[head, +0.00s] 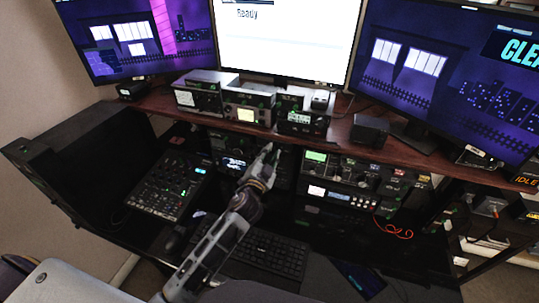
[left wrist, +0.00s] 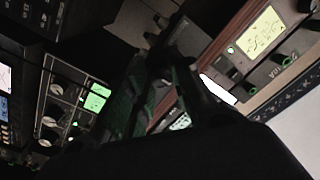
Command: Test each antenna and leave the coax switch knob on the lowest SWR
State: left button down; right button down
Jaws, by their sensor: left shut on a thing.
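My left gripper (head: 268,154) reaches up to the equipment just below the front edge of the wooden shelf. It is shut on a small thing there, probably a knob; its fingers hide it. In the left wrist view the dark fingers (left wrist: 172,68) are close together against the equipment, and the held part is too dark to make out. A box with a lit yellow meter (head: 246,114) sits on the shelf just above; the meter also shows in the left wrist view (left wrist: 262,35). Its needle is too small to read. My right gripper is not in view.
Meter boxes (head: 198,97) and (head: 302,118) flank the yellow one. A radio with a green display (head: 316,156) stands below the shelf to the right. A mixer (head: 168,186) and keyboard (head: 262,252) lie on the desk. The middle monitor (head: 283,45) reads "Ready".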

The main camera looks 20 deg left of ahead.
pick_arm(q)
jog(key=c, duration=1.3)
grip_release()
jog(key=shift+o, duration=0.2)
jog(key=shift+s, duration=0.1)
jog(key=s, duration=1.1)
jog(key=shift+s, duration=0.35)
jog(key=shift+f, duration=0.1)
dwell(0.9)
